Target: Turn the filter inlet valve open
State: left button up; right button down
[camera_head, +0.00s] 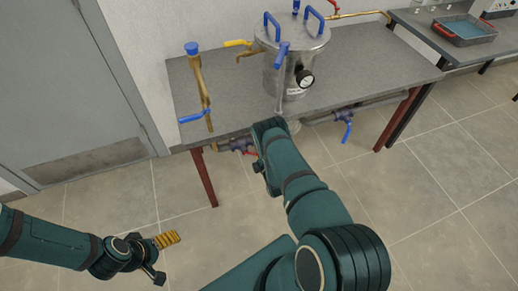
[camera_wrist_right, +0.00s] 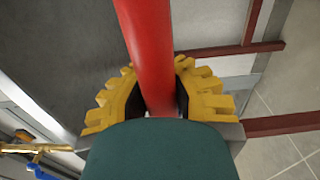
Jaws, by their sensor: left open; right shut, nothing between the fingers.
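A pipe valve with a blue body (camera_head: 239,145) and a red lever sits below the table's front edge, left of the steel filter vessel (camera_head: 290,70); I cannot tell whether it is the filter inlet valve. In the right wrist view a red lever (camera_wrist_right: 147,45) runs large and close, lined up with the gap of my right gripper (camera_wrist_right: 163,95). The yellow fingers lie on either side of it in the picture but are not clamped on it; contact is unclear. In the head view my right arm hides that gripper. My left gripper (camera_head: 167,240) is open and empty, low over the floor.
The grey table (camera_head: 355,70) carries the vessel with its pressure gauge (camera_head: 305,79). Brass pipework with a blue lever (camera_head: 194,116) stands at its left. Another blue-handled valve (camera_head: 347,131) hangs under the front edge. Red table legs (camera_head: 204,178) stand nearby. A tray (camera_head: 464,31) sits far right.

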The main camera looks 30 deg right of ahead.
jog(key=shift+s+d+f, duration=0.15)
jog(key=shift+s+f, duration=0.05)
jog(key=shift+s, duration=0.15)
jog(key=c, duration=0.9)
grip_release()
jog(key=shift+s+r, duration=0.1)
jog(key=shift+r, duration=0.05)
jog(key=shift+o, duration=0.7)
jog(key=shift+w, duration=0.2)
jog(key=v, duration=1.2)
jog(key=shift+a, duration=0.2)
jog(key=shift+r, duration=0.15)
